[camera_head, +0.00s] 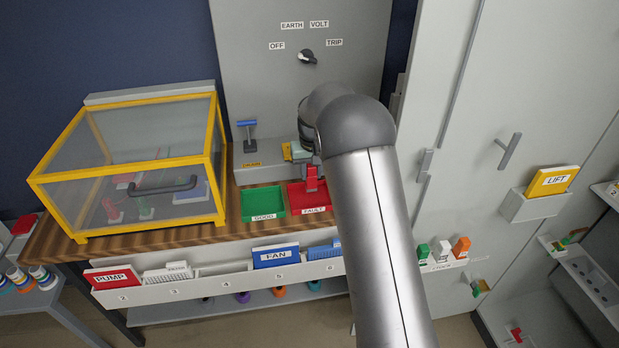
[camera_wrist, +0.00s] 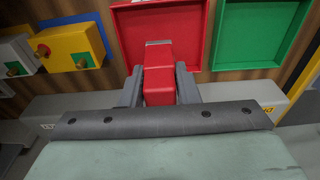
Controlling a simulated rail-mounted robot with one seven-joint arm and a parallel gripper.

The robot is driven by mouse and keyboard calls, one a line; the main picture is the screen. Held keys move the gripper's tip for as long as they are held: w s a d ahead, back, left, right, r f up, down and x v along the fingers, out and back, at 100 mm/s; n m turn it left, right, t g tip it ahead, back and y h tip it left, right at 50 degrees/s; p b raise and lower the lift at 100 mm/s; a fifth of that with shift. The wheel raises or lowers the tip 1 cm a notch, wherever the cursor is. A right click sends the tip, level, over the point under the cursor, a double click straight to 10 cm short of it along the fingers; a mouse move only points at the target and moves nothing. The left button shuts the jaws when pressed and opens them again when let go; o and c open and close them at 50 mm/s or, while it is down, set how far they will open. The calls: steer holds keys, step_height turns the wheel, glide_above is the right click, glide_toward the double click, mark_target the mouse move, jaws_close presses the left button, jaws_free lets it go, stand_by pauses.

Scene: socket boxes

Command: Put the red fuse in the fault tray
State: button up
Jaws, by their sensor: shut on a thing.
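The red fuse (camera_head: 311,180) is held between the fingers of my gripper (camera_head: 311,170), which is shut on it. In the wrist view the red fuse (camera_wrist: 159,88) shows between the two dark fingers of my gripper (camera_wrist: 159,76), with a grey end pointing over the red tray (camera_wrist: 128,35). In the head view the red tray labelled FAULT (camera_head: 297,203) lies on the wooden bench, and the fuse is over it. I cannot tell whether the fuse touches the tray floor. My arm hides part of the tray's right side.
A green tray labelled GOOD (camera_head: 262,203) is left of the red one, and also shows in the wrist view (camera_wrist: 262,62). A yellow-framed clear box (camera_head: 135,165) stands further left. A grey panel with a dial (camera_head: 307,57) rises behind. Labelled card slots (camera_head: 220,268) run along the bench front.

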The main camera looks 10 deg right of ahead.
mark_target(309, 181)
steer(key=shift+w+a+f, duration=0.15)
steer(key=shift+w+f, duration=0.15)
steer(key=shift+f, duration=0.15)
steer(key=shift+f+p, duration=0.6)
steer(key=shift+f, duration=1)
steer(key=shift+f, duration=0.2)
steer(key=o, duration=0.9)
steer(key=shift+r, duration=0.1)
